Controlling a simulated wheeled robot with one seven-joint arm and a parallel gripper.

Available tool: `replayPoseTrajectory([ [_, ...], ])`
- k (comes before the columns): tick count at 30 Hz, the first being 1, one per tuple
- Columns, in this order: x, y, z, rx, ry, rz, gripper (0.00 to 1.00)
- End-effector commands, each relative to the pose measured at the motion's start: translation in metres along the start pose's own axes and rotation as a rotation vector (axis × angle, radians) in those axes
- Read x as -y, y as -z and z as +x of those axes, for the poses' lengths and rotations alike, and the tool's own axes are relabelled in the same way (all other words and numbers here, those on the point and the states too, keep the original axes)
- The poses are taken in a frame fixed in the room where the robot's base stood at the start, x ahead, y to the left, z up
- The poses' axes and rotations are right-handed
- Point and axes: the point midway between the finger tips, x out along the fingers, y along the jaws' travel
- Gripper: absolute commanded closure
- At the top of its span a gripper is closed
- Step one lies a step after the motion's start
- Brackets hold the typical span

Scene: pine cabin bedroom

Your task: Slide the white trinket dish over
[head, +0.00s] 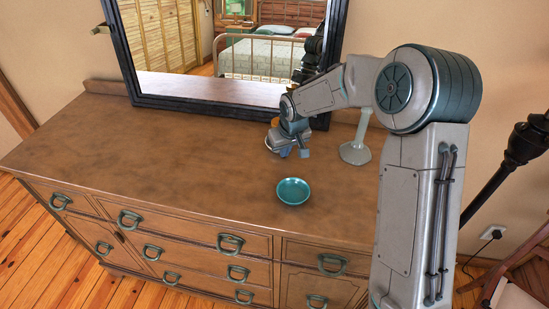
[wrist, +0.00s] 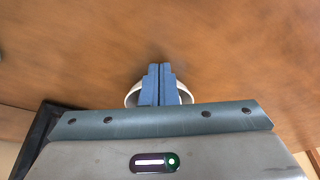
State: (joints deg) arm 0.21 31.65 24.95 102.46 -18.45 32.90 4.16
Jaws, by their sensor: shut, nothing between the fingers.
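The white trinket dish shows in the wrist view as a pale curved rim (wrist: 131,97) on both sides of my fingers. Its middle is hidden behind the fingers and the gripper body. My gripper (wrist: 160,68) is shut, its two blue fingers together with nothing between them. In the head view my gripper (head: 284,151) is low over the dresser top, in front of the mirror. Only a sliver of white shows beside it there, so the dish is mostly hidden. I cannot tell whether the fingers touch the dish.
A teal dish (head: 293,191) sits on the dresser top (head: 150,165), nearer the front edge than my gripper. A pale stand with a round base (head: 355,153) is to the right, close to my arm. A black-framed mirror (head: 133,75) stands behind. The dresser's left side is clear.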

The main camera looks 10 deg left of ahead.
Motion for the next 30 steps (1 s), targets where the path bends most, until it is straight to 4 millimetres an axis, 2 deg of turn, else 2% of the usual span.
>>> replayPoseTrajectory([
  [10,0.001,0.001,0.0,0.0,0.001,-0.002,1.0],
  [14,0.002,0.002,-0.006,-0.001,0.001,-0.004,1.0],
  [24,0.002,0.007,-0.063,-0.001,0.001,-0.007,1.0],
  [30,0.001,0.008,-0.089,0.0,0.001,-0.006,1.0],
])
